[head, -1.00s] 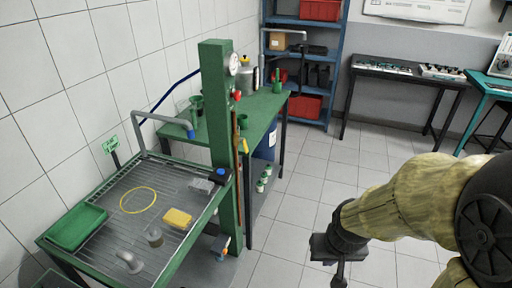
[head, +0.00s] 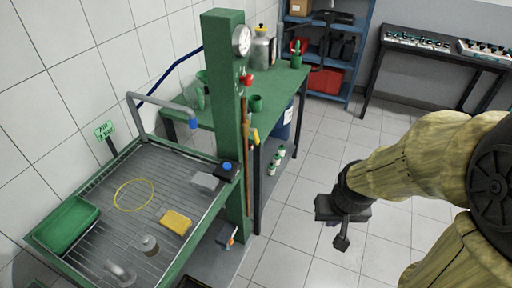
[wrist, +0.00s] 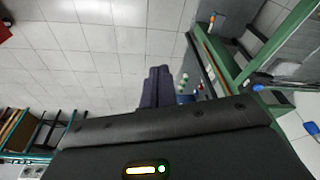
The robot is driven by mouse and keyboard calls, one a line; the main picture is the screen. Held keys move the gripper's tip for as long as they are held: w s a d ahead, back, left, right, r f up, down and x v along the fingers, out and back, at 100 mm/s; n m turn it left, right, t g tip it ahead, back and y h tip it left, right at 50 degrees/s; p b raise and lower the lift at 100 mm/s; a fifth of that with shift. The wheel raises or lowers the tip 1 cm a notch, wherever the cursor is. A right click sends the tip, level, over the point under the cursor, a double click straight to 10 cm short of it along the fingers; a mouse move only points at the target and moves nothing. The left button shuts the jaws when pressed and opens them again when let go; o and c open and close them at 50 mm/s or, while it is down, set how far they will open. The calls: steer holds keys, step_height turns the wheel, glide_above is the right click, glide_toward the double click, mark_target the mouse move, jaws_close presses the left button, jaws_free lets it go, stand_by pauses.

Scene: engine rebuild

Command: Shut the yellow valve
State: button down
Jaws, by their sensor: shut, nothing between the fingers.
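A small yellow handle (head: 254,136), which looks like the yellow valve, is on the right side of the green column (head: 230,110), below a red knob (head: 247,79). It is too small to tell its exact position. My gripper (head: 341,243) is shut and empty, held over open floor to the right of the column and well apart from the handle. In the wrist view my gripper's fingers (wrist: 157,88) are together and point at the floor. I cannot make out the yellow handle in that view.
A green wash table (head: 150,190) with a yellow sponge (head: 175,222) and yellow ring stands left of the column. A gauge (head: 242,40) tops the column. A green bench (head: 280,90) is behind it. The tiled floor (head: 300,215) between my arm and the column is clear.

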steer(key=shift+s, duration=0.1)
steer(key=w+a+f+n+t+y+b, duration=0.1)
steer(key=w+a+f+n+t+b, duration=0.25)
steer(key=w+f+n+b, duration=0.45)
steer(key=w+a+f+n+t+y+b, duration=0.1)
steer(key=w+a+f+n+t+b, duration=0.25)
steer(key=w+b, duration=0.5)
steer(key=w+a+f+n+t+y+b, duration=0.6)
steer(key=n+b, duration=0.6)
steer(key=n, duration=0.2)
steer(key=w+a+t+y, duration=0.1)
steer(key=w+a+t, duration=0.1)
steer(key=a+t, duration=0.1)
steer(key=shift+w+a+f+n, duration=0.15)
steer(key=shift+a+n, duration=0.2)
steer(key=shift+a, duration=0.3)
